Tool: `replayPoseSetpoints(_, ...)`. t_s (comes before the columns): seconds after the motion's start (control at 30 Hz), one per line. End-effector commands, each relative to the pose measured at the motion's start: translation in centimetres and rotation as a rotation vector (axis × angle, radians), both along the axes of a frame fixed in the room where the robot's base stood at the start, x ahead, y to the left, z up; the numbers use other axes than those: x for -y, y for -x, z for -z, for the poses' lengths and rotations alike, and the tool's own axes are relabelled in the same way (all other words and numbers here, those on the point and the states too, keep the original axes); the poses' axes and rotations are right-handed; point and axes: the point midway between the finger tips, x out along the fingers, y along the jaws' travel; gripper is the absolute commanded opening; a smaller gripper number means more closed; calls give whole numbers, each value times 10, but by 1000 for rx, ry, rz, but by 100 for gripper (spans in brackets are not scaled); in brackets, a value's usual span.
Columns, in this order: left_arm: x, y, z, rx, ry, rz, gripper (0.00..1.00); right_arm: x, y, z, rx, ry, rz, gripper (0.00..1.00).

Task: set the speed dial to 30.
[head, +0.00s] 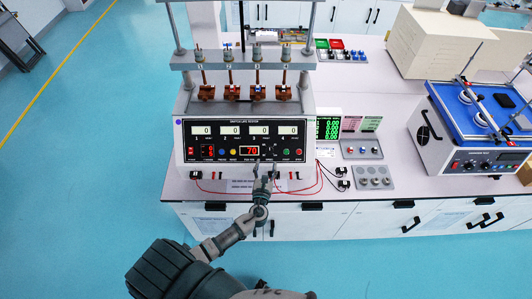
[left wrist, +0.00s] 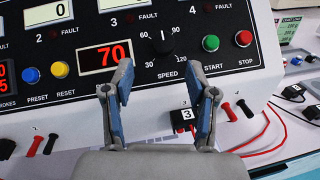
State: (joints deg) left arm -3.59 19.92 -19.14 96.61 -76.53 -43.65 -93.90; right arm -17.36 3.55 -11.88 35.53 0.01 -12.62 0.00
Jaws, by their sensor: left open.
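The speed dial (left wrist: 162,43) is a black knob on the tester's front panel in the left wrist view. Its scale reads 30, 60, 90 and 120, and its white pointer line points up, between 60 and 90. The red speed display (left wrist: 105,56) reads 70. It also shows in the head view (head: 249,150). My left gripper (left wrist: 165,85) is open and empty, its fingers just below the dial, apart from each other. In the head view the left gripper (head: 265,172) is in front of the panel's lower edge. My right gripper is not in view.
Green start (left wrist: 211,43) and red stop (left wrist: 243,38) buttons sit right of the dial; blue (left wrist: 31,75) and yellow (left wrist: 60,69) buttons sit left of the display. Red and black plugs with red wires (left wrist: 255,138) lie below. A blue-topped machine (head: 470,120) stands at right.

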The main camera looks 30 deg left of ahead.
Motion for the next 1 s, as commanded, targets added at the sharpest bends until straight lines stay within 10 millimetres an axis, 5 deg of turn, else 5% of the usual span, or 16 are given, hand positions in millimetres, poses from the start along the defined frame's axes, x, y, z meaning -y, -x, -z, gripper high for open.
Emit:
replayPoseSetpoints(0.2,-21,-40,0,2,6,-1,57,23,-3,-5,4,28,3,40)
replayPoseSetpoints(0.37,-36,-53,4,0,14,-2,57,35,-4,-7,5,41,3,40)
replayPoseSetpoints(0.7,-38,-57,6,-2,16,-2,57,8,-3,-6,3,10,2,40)
replayPoseSetpoints(0.73,-37,-57,5,-1,15,-2,55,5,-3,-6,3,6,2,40)
replayPoseSetpoints(0.93,-32,-57,3,-1,7,-7,5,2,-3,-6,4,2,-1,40)
replayPoseSetpoints(1.0,-32,-57,2,1,6,-7,0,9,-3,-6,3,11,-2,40)
